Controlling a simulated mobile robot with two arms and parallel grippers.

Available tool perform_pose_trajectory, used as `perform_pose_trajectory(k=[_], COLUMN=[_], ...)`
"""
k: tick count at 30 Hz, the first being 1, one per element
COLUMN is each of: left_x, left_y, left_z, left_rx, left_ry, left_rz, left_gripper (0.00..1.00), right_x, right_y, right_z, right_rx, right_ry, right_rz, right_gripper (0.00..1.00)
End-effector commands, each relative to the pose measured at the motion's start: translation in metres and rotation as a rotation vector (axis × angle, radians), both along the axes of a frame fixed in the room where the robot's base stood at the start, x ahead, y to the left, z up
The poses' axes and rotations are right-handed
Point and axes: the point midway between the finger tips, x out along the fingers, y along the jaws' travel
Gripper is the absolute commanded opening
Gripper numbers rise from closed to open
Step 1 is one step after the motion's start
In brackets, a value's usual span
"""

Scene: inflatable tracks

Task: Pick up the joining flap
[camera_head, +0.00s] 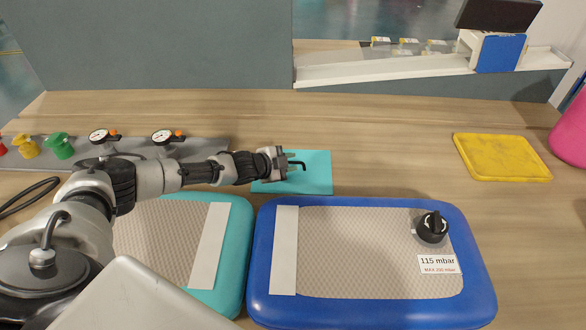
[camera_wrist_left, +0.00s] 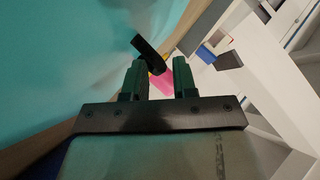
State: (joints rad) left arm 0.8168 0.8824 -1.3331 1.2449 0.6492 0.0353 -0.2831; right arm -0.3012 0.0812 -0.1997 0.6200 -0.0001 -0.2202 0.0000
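The joining flap seems to be the flat teal sheet (camera_head: 318,180) lying on the wooden table, just behind the two inflatable tracks. A thin black hooked piece (camera_head: 297,164) shows over it, next to my left gripper (camera_head: 285,163), which reaches in from the left over the flap's left part and hides some of it. In the left wrist view my two dark green fingers (camera_wrist_left: 158,75) are apart. A black bar-like piece (camera_wrist_left: 149,53) shows just beyond the fingertips; I cannot tell whether they touch it. A teal surface (camera_wrist_left: 60,60) fills the left of that view. My right gripper is not in view.
A teal track (camera_head: 240,240) and a blue track (camera_head: 375,304) with a black knob (camera_head: 432,227) lie in front. Gauges (camera_head: 162,137) and coloured valves (camera_head: 58,145) stand at left. A yellow tray (camera_head: 502,157) lies at right. The table between flap and tray is clear.

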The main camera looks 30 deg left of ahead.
Motion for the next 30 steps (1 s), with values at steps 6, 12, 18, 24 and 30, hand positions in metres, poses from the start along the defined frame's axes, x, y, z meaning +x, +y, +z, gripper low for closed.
perform_pose_trajectory(k=[6,12,18,24,30], left_x=[0.0006,0.0004,0.0001,-0.0002,0.0002], left_y=[0.0000,-0.0001,-0.0003,-0.0005,-0.0004], left_z=[-0.0005,-0.0004,-0.0009,-0.0012,0.0061], left_rx=[0.000,0.000,-0.001,-0.002,-0.002], left_ry=[0.000,0.000,0.001,0.002,0.002], left_rz=[0.000,0.000,0.000,0.000,0.000], left_gripper=[0.27,0.00,0.00,0.00,0.00], right_x=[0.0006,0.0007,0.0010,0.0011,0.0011], right_y=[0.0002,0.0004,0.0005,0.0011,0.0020], right_z=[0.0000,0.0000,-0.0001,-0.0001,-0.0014], right_rx=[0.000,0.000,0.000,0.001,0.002], right_ry=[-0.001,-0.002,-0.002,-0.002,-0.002], right_rz=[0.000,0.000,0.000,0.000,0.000], right_gripper=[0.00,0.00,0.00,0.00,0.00])
